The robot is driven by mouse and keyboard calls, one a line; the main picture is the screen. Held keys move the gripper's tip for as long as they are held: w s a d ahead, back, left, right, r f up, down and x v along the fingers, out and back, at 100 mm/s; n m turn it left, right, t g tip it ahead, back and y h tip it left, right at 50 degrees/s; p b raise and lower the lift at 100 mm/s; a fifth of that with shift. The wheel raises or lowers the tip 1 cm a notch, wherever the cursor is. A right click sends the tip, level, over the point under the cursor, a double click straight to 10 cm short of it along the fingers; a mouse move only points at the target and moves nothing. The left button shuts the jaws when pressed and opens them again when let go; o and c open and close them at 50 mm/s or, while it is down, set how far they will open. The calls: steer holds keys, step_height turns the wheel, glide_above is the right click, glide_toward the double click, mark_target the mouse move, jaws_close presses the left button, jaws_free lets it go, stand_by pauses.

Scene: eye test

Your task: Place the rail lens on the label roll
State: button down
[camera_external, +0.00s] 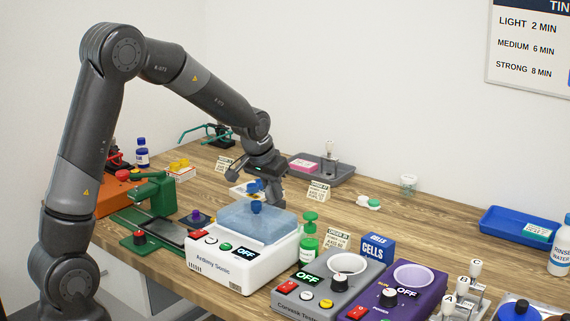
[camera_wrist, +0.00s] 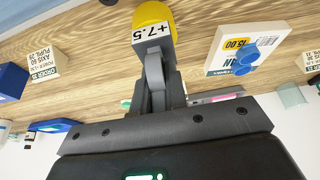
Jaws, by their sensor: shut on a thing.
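My gripper (camera_external: 272,200) is above the bench, behind the blue lid of the white sonic cleaner. In the wrist view my gripper (camera_wrist: 152,62) is closed on a piece with a white "+7.5" tag (camera_wrist: 152,33) and a rounded yellow part (camera_wrist: 152,12), which looks like the rail lens. In the external view I cannot make out this piece, as the gripper hides it. I cannot tell which thing is the label roll.
A grey tray (camera_external: 340,175) with a pink box (camera_external: 302,165) is behind. Several order cards stand around. Bare wood shows right of the grey tray.

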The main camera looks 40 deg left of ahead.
steer(key=c, duration=1.5)
jaws_free()
steer(key=shift+f, duration=0.1)
steer(key=shift+o, duration=0.2)
steer(key=s+a+r, duration=0.2)
steer(key=s+r, duration=0.9)
steer(key=r, duration=0.4)
steer(key=s+a+t, duration=0.1)
steer(key=s+a, duration=0.2)
steer(key=s, duration=2)
steer(key=shift+f, duration=0.45)
